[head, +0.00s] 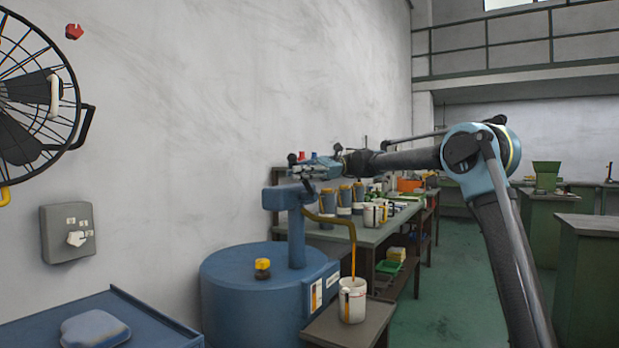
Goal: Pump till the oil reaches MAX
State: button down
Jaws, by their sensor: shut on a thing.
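A blue oil drum (250,295) stands left of centre, with a blue pump column (297,240) on top. My gripper (308,168) is at the top of the pump, shut on the pump handle, which is mostly hidden by the fingers. A curved brownish spout (335,219) runs right from the pump head. A thin orange oil stream (354,258) falls from it into a white mug (353,303) on a small stand (335,326). The mug has dark and orange marks on its side. The oil level and any MAX mark are too small to read.
A workbench (365,235) behind the pump holds several jars, mugs and tools. A yellow-and-black knob (263,268) sits on the drum lid. A blue cart (120,320) is at lower left, and a caged fan (35,90) hangs on the wall. Green floor is open to the right.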

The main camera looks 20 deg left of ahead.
jog(key=shift+w+d, duration=0.15)
jog(key=shift+w, duration=0.05)
dwell(0.3)
jog(key=c, duration=1.5)
grip_release()
jog(key=shift+w, duration=0.1)
jog(key=v, duration=1.2)
